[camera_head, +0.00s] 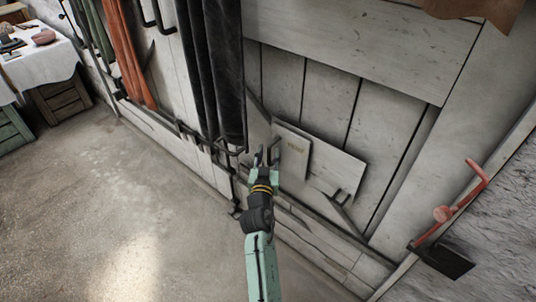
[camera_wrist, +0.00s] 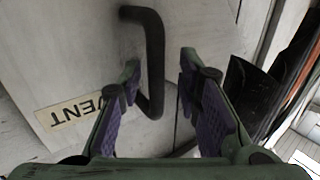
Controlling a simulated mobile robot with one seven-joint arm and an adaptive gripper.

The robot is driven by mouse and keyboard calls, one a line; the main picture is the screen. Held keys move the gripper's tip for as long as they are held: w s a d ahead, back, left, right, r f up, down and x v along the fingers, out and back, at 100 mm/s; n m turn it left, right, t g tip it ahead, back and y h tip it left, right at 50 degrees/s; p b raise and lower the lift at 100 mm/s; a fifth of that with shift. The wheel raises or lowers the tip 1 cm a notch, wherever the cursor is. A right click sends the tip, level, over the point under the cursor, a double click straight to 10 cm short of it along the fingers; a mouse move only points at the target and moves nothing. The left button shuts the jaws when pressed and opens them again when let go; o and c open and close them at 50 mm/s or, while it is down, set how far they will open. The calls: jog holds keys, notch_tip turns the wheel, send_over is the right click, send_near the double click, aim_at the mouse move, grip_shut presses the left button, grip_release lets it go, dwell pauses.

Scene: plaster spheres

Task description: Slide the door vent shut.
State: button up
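The vent's sliding panel (camera_head: 292,160) is a pale plate on the wooden door, with a small yellowish label (camera_head: 297,145). In the wrist view the label (camera_wrist: 72,114) reads "VENT" and is partly hidden by my left finger. A black bar handle (camera_wrist: 153,55) stands out from the panel (camera_wrist: 85,45). My gripper (camera_head: 267,157) is at the panel's left edge. In the wrist view my gripper (camera_wrist: 160,80) is open, with the handle's lower part showing between its fingers. No finger clearly touches the handle. A second pale plate (camera_head: 338,171) lies to the right.
Dark cloth (camera_head: 216,70) hangs just left of the gripper, and an orange cloth (camera_head: 130,50) farther left. A red lever (camera_head: 463,205) is on the right. A cloth-covered table (camera_head: 45,62) stands at the far left. The concrete floor (camera_head: 110,200) is clear.

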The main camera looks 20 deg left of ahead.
jog(key=v, duration=0.7)
dwell(0.4)
